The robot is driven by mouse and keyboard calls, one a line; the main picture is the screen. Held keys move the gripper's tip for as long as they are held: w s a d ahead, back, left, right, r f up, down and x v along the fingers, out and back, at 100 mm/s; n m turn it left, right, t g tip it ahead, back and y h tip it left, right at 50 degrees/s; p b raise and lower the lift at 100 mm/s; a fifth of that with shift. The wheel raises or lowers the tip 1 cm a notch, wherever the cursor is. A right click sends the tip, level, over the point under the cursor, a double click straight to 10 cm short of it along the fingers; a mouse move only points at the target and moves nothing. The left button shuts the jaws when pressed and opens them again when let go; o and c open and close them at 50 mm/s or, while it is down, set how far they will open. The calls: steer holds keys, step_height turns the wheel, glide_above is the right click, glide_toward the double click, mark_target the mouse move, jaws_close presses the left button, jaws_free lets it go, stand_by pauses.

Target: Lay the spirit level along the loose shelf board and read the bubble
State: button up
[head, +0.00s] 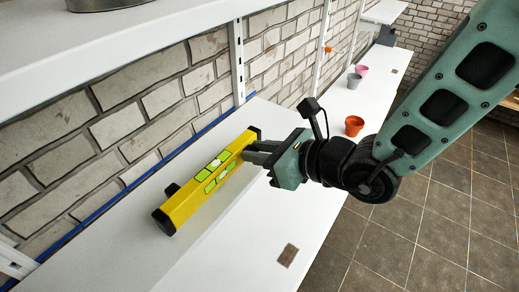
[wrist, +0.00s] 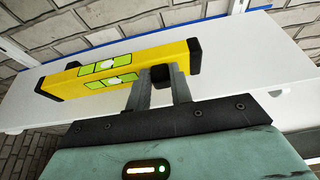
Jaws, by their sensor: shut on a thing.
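The spirit level (head: 206,182) is a yellow bar with black end caps and green vial windows. It lies over the white shelf board (head: 130,262), roughly along its length; I cannot tell whether it touches the board. My gripper (head: 250,153) is shut on the level near its far end in the head view. In the wrist view the level (wrist: 152,57) runs across the picture, with my gripper's fingers (wrist: 162,80) on it right of the middle. The bubble is too small to read in either view.
A brick wall (head: 130,120) stands close behind the board, with a blue strip along its foot. An orange pot (head: 354,125), a grey pot (head: 354,81) and a pink pot (head: 361,71) stand farther along. A white upper shelf (head: 130,45) overhangs at top left. Tiled floor (head: 420,225) is at right.

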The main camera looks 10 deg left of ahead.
steer(key=shift+f, duration=0.35)
steer(key=o, duration=0.9)
steer(key=p+v, duration=0.1)
steer(key=v, duration=0.1)
steer(key=p+v, duration=0.2)
steer(key=v, duration=0.1)
steer(key=shift+r, duration=0.35)
